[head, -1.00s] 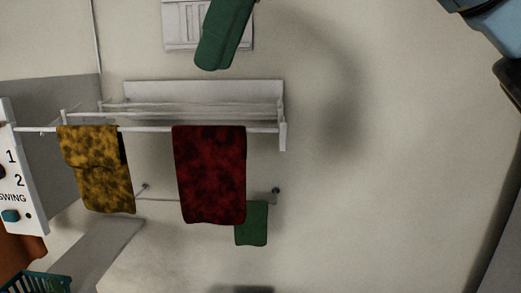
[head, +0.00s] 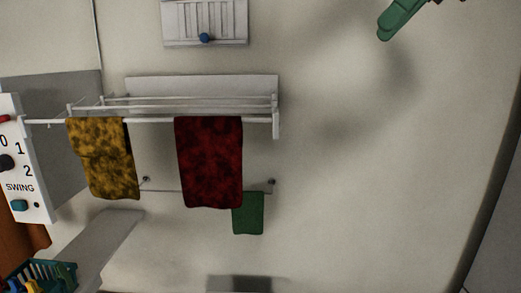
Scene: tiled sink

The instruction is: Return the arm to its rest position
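Only the end of my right gripper (head: 388,32) shows, a green shape at the top right of the head view. It is in front of the bare wall, well to the right of the towel rack. Most of it and its arm are cut off by the top edge, so its opening cannot be judged. Nothing is visibly held in it. My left gripper is out of view.
A white wall rack (head: 205,90) carries a mottled yellow towel (head: 102,160) and a dark red towel (head: 209,165). A small green cloth (head: 249,215) hangs below. A switch panel (head: 30,175) and a teal basket (head: 42,272) are at left. The right wall is clear.

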